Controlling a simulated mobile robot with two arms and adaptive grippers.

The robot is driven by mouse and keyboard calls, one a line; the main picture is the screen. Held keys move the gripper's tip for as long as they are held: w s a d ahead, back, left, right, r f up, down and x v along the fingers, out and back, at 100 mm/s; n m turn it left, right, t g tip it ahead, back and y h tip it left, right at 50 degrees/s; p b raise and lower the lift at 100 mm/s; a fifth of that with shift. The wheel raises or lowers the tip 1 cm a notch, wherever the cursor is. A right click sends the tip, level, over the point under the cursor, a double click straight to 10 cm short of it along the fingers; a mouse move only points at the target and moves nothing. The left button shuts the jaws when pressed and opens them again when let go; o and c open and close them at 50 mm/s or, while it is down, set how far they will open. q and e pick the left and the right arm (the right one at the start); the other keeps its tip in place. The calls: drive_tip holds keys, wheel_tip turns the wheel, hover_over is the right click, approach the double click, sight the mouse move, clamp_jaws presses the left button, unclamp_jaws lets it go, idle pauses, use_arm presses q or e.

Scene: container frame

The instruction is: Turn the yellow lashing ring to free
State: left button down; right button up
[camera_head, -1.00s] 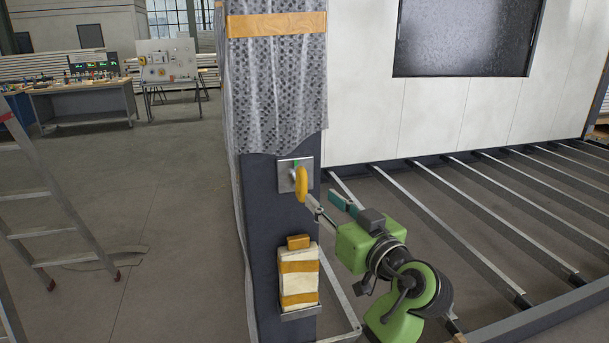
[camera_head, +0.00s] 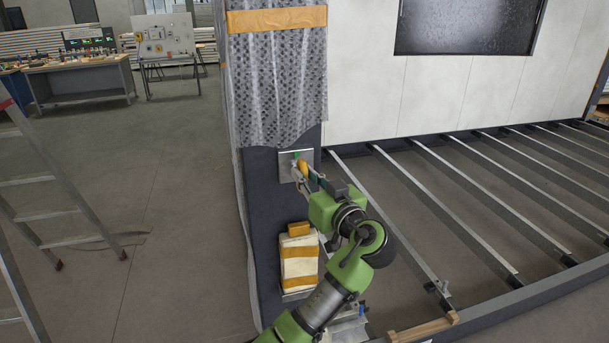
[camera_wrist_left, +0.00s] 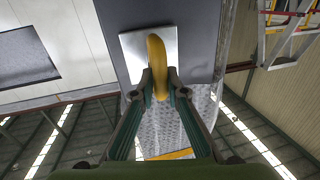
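The yellow lashing ring (camera_head: 303,168) sits on a square metal plate (camera_head: 285,169) on the dark post, below the grey sheet. A small green mark shows at the plate's upper part. My left gripper (camera_head: 309,178) is at the ring, reaching in from the lower right. In the left wrist view the ring (camera_wrist_left: 157,55) stands edge-on in front of the plate (camera_wrist_left: 132,48). The left fingertips (camera_wrist_left: 159,84) lie close on both sides of its near part and look closed on it. They hide part of the ring in the head view. My right gripper is not in view.
A strapped cream bundle (camera_head: 298,265) with an orange block on top sits on the post below the plate. Metal floor beams (camera_head: 450,205) spread to the right. A ladder (camera_head: 45,210) stands at the left, with open floor between it and the post.

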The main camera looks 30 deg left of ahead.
use_arm(q)
drive_tip(key=shift+s, duration=0.1)
idle(0.3)
drive_tip(key=shift+f+m+b, duration=0.1)
drive_tip(key=shift+m+b, duration=0.8)
drive_tip(key=shift+b, duration=0.05)
drive_tip(key=m+b, duration=0.2)
drive_tip(key=shift+d+m+t, duration=0.1)
drive_tip(key=shift+m+t, duration=0.2)
drive_tip(key=shift+w+m+y+b, duration=0.25)
drive_tip(key=shift+m+y+b, duration=0.1)
drive_tip(key=shift+m, duration=0.65)
drive_tip(key=m+t, duration=0.1)
drive_tip(key=m, duration=0.2)
drive_tip(key=shift+d+b, duration=0.1)
drive_tip(key=shift+b, duration=0.25)
drive_tip(key=m+t+p, duration=0.1)
drive_tip(key=m, duration=0.4)
drive_tip(key=m+t+h+p, duration=0.1)
drive_tip(key=m, duration=0.4)
drive_tip(key=shift+w+d+f+t, duration=0.1)
drive_tip(key=shift+w+f+t, duration=0.05)
drive_tip(key=shift+t, duration=0.25)
drive_tip(key=shift+m, duration=0.3)
